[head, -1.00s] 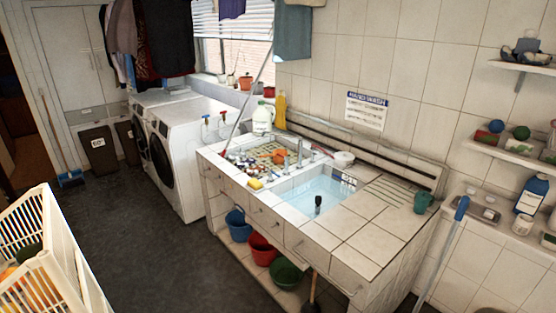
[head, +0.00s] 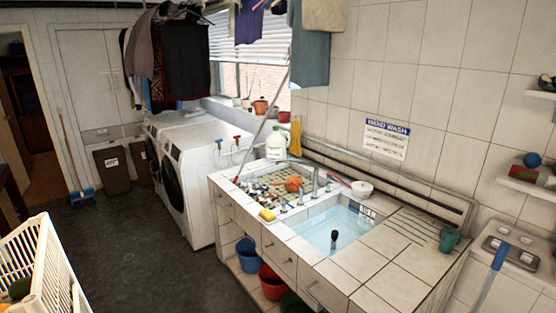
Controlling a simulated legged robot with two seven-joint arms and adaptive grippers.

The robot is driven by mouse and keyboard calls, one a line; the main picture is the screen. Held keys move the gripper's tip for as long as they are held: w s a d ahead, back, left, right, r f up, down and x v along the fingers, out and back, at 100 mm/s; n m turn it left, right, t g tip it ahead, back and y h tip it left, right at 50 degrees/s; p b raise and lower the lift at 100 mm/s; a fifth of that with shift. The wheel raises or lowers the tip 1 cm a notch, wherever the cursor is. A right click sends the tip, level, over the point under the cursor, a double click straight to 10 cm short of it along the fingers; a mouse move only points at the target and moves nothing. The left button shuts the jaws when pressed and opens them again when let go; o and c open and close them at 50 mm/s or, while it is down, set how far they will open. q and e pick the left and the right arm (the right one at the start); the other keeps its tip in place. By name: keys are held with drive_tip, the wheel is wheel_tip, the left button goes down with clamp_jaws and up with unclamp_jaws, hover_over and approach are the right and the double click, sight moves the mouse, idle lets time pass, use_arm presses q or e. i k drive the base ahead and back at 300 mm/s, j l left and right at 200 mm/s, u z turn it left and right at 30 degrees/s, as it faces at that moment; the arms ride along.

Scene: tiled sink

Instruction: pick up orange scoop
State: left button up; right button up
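An orange object (head: 293,184), which looks like the orange scoop, lies in the left basin (head: 262,189) of the tiled sink, among several small items. It is small in the picture and its exact shape is hard to tell. The chrome tap (head: 314,180) stands just right of it. Neither of my grippers shows in the head view.
The right basin (head: 325,229) holds water and a dark upright object (head: 333,238). A yellow sponge (head: 267,215) lies on the front rim. A white basket (head: 40,262) stands at lower left. Dark floor (head: 135,240) lies clear between basket and sink.

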sight(293, 189)
drive_tip(key=i+j+u, duration=0.2)
drive_tip(key=i+u, duration=0.2)
drive_tip(key=i, duration=0.3)
drive_tip(key=i+u, duration=0.4)
drive_tip(key=i, duration=0.3)
drive_tip(key=i+l+u, duration=0.25)
drive_tip(key=i+u, duration=0.15)
drive_tip(key=i, duration=0.3)
